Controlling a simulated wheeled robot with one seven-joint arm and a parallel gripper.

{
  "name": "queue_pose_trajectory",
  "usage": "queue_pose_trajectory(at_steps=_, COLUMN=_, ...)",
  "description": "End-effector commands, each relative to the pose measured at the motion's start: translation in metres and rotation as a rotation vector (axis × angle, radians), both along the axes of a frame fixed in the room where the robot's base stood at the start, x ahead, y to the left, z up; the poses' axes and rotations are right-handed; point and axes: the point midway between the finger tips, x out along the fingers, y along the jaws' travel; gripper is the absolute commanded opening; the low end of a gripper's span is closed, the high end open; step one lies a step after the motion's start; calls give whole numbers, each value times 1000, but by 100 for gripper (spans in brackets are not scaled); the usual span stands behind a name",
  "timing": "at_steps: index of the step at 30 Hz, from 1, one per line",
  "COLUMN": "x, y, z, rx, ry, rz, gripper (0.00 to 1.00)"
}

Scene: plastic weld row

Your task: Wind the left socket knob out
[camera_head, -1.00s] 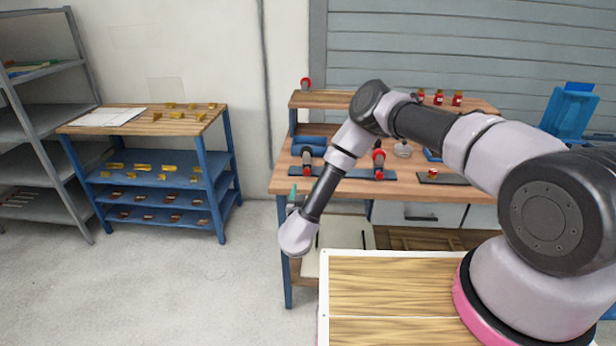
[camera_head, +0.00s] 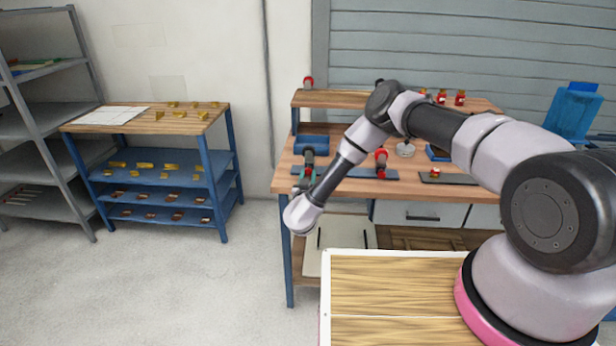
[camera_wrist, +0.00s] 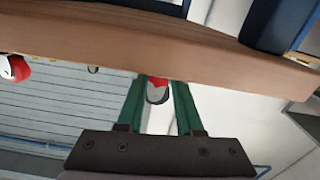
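The left socket knob (camera_head: 309,156), dark and grey, stands at the left of a blue-grey rail on the bench. A similar unit with red parts (camera_head: 381,164) stands to its right. My gripper (camera_wrist: 157,84) has green fingers, held apart. In the wrist view a red and grey rounded piece shows in the gap between them. I cannot tell whether it lies between the fingers or beyond them, or which piece it is. In the head view my gripper (camera_head: 306,176) is at the bench's front left, overlapping the left knob's lower part.
The wooden bench (camera_head: 440,196) has an upper shelf (camera_head: 345,99) with small red items. A blue tray (camera_head: 311,143) lies behind the left knob. A brown board edge crosses the wrist view (camera_wrist: 100,45). A blue rack with brass parts (camera_head: 147,181) stands at left; floor between is clear.

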Motion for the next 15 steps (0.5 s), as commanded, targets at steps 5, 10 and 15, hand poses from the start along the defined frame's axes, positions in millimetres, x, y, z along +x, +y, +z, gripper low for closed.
queue_pose_trajectory(at_steps=5, x=0, y=0, z=0, rx=-3, ry=0, rz=-1, gripper=0)
queue_pose_trajectory(at_steps=10, x=0, y=-2, z=-1, rx=-33, ry=3, rz=-3, gripper=0)
queue_pose_trajectory(at_steps=15, x=1, y=-3, z=-1, rx=-108, ry=7, rz=-6, gripper=0)
